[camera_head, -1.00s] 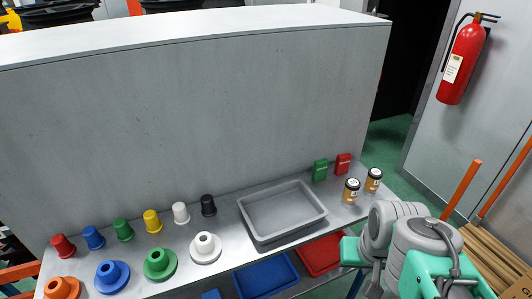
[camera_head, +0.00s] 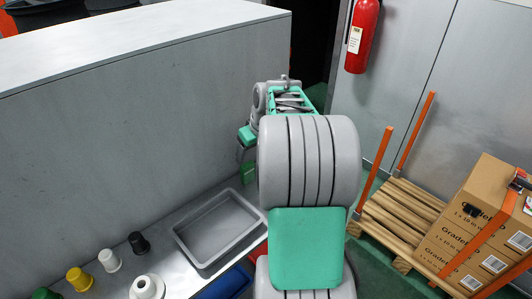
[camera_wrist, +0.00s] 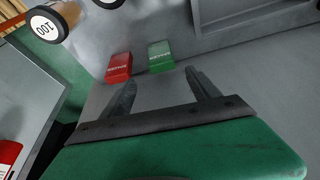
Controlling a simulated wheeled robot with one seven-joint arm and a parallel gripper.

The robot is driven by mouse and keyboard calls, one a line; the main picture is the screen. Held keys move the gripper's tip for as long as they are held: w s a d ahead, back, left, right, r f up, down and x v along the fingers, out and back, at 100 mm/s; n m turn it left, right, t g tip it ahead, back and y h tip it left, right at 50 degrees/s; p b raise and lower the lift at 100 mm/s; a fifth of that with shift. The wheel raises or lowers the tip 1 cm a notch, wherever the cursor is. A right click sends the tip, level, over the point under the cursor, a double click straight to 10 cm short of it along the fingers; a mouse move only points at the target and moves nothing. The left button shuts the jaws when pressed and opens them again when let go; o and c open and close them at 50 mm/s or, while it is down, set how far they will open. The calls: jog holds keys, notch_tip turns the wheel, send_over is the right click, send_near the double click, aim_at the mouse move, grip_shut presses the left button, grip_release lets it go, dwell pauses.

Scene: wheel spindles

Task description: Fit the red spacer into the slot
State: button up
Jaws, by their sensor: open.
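The red spacer (camera_wrist: 118,67) stands on the grey bench in the wrist view, to the left of a green spacer (camera_wrist: 161,57). My gripper (camera_wrist: 161,78) is open and empty, its two fingers apart and pointing toward the spacers. The green spacer lies roughly ahead of the gap between the fingers, and the red one ahead of the left finger. In the head view my arm hides the red spacer, and only a bit of the green spacer (camera_head: 248,173) shows. I cannot make out the slot in either view.
A jar (camera_wrist: 66,14) stands near the spacers. A pallet (camera_head: 405,214) with boxes is at right.

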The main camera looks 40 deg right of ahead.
jog(key=d+f, duration=0.1)
jog(key=d, duration=0.8)
jog(key=p+x, duration=0.3)
jog(key=x, duration=0.4)
jog(key=shift+w+f, duration=0.1)
jog(key=shift+f, duration=0.2)
jog(key=shift+t, duration=0.3)
jog(key=c, duration=1.5)
